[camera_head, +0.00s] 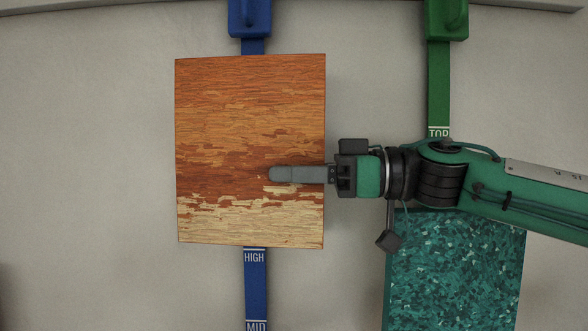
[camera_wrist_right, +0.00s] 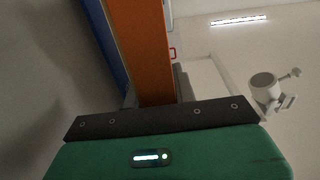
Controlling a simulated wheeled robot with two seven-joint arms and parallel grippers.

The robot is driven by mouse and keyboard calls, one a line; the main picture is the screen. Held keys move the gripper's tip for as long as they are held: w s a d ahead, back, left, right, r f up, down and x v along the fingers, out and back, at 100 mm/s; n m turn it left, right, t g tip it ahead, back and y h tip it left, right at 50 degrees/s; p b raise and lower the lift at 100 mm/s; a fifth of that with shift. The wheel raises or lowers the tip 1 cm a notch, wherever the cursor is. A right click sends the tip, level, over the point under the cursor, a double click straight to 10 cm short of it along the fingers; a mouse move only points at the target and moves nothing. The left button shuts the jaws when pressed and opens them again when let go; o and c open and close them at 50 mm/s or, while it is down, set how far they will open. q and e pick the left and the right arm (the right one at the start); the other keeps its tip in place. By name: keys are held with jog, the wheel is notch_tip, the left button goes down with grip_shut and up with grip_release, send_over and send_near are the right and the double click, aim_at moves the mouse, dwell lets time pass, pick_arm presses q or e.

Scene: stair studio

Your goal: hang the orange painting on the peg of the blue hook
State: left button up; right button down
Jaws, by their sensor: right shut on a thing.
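The orange painting (camera_head: 250,110), a wood-like panel with a pale lower band, hangs nearly upright in front of the blue hook's strap (camera_head: 255,290). My right gripper (camera_head: 297,174) is shut on its right edge, one finger lying across the front face. In the right wrist view the painting's orange edge (camera_wrist_right: 140,45) runs up from the gripper body, with the blue strap (camera_wrist_right: 103,45) to its left, apart from it at the top. The blue hook's top block (camera_head: 250,18) shows above the painting. The peg is not visible, and contact with it cannot be told. My left gripper is not in view.
A green hook (camera_head: 445,20) with a strap labelled TOP hangs to the right. A teal speckled painting (camera_head: 455,275) hangs below it, partly behind my right arm. A grey rail (camera_head: 350,4) crosses the top. The wall left of the orange painting is clear.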

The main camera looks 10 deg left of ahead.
jog(key=shift+f, duration=0.2)
dwell(0.7)
jog(key=c, duration=1.1)
grip_release()
jog(key=shift+o, duration=0.2)
jog(key=w+d+b, duration=0.1)
jog(key=d+b, duration=0.5)
jog(key=d, duration=0.7)
jog(key=shift+w+d, duration=0.25)
jog(key=shift+d, duration=0.15)
